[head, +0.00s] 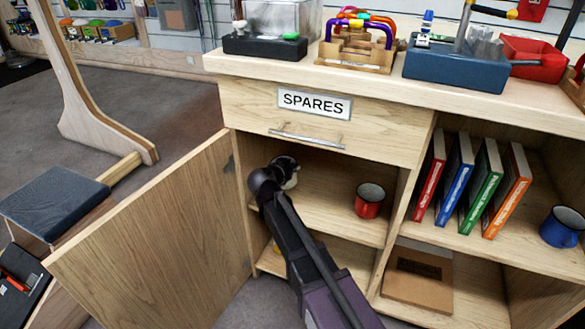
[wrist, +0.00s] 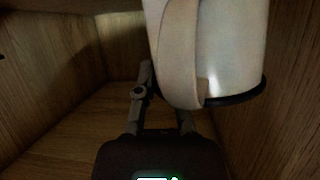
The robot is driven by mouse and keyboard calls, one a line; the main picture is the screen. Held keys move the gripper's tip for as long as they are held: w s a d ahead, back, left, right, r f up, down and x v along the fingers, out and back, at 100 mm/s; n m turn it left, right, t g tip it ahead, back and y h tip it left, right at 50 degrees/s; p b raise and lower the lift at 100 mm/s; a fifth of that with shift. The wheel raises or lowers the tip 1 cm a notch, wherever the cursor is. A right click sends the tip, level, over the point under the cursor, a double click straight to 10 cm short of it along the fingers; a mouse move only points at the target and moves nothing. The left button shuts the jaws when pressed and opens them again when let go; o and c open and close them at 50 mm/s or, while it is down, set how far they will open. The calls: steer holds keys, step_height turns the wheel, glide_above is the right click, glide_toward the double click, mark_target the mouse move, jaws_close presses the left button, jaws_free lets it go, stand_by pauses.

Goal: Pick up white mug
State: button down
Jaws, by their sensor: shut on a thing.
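The white mug (wrist: 235,45) fills the upper right of the wrist view, with its handle (wrist: 178,50) toward the camera and a dark rim at its lower edge. My gripper (wrist: 163,95) is shut on the mug at its handle side; the exact finger contact is partly hidden. In the head view, my gripper (head: 284,168) is inside the open left compartment of the cabinet. Only a small pale part of the mug (head: 291,181) shows there beside my gripper; my arm hides the rest.
A red mug (head: 369,201) stands on the same shelf to the right. The cabinet door (head: 160,250) is open at the left. The SPARES drawer (head: 325,125) is above. Books (head: 470,185) and a blue mug (head: 562,227) occupy the right compartment.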

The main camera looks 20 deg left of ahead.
steer(key=shift+r+p, duration=0.4)
steer(key=shift+r, duration=0.3)
steer(key=s+d, duration=1.1)
steer(key=shift+d+r+p, duration=0.35)
steer(key=shift+r+p, duration=0.05)
steer(key=shift+r, duration=0.05)
steer(key=shift+r, duration=0.1)
